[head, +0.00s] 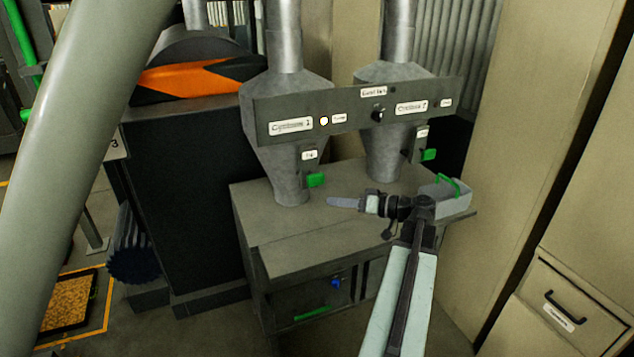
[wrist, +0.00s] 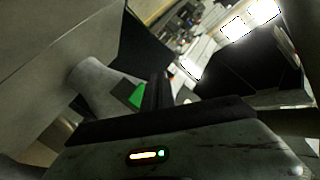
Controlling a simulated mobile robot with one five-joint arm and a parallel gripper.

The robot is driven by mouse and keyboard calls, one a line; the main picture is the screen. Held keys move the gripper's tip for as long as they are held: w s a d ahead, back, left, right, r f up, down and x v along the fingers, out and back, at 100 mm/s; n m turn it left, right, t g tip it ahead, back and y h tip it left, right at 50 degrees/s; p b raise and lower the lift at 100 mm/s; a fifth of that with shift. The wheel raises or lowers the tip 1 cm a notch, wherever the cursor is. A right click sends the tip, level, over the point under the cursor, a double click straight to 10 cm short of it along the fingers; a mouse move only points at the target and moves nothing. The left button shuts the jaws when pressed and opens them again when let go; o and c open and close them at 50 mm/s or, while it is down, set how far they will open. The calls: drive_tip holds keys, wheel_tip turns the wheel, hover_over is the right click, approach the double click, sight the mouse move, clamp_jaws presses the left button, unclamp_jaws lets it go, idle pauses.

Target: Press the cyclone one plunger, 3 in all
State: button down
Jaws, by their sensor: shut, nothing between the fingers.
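Cyclone 1 (head: 282,158) is a grey metal cone over a bench, with a panel (head: 355,120) across its front. Beside the "Cyclone 1" label (head: 291,125) are a bright white round spot (head: 324,121) and a small label (head: 339,118) too small to read surely. Below the panel, a dark bracket carries a green tab (head: 316,180) with a small label (head: 310,155); I cannot tell which part is the plunger. My gripper (head: 332,202) is shut and empty, pointing left, below and right of that tab, apart from it in the picture. The wrist view shows a green tab (wrist: 136,97) beside a grey cone (wrist: 92,82).
The second cyclone (head: 386,150) stands to the right, with its own green tab (head: 429,155). A black knob (head: 377,115) sits mid-panel. A beige cabinet (head: 510,150) stands close on the right.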

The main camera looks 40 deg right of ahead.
idle(0.4)
approach(316, 181)
drive_tip(key=w+a+f, duration=0.1)
drive_tip(key=w+a, duration=0.3)
drive_tip(key=shift+w+a, duration=0.2)
drive_tip(key=shift+w, duration=0.1)
drive_tip(key=shift+f, duration=0.15)
idle(1.5)
drive_tip(key=shift+w+d, duration=0.2)
drive_tip(key=shift+w, duration=0.15)
drive_tip(key=shift+w+d, duration=0.25)
drive_tip(key=shift+w, duration=0.3)
drive_tip(key=shift+w+d, duration=0.2)
drive_tip(key=shift+w, duration=0.35)
idle(1.1)
drive_tip(key=shift+s, duration=0.1)
drive_tip(key=shift+s+a, duration=0.3)
drive_tip(key=shift+s, duration=0.4)
drive_tip(key=shift+s+a, duration=0.35)
drive_tip(key=shift+s, duration=0.3)
drive_tip(key=shift+s, duration=0.1)
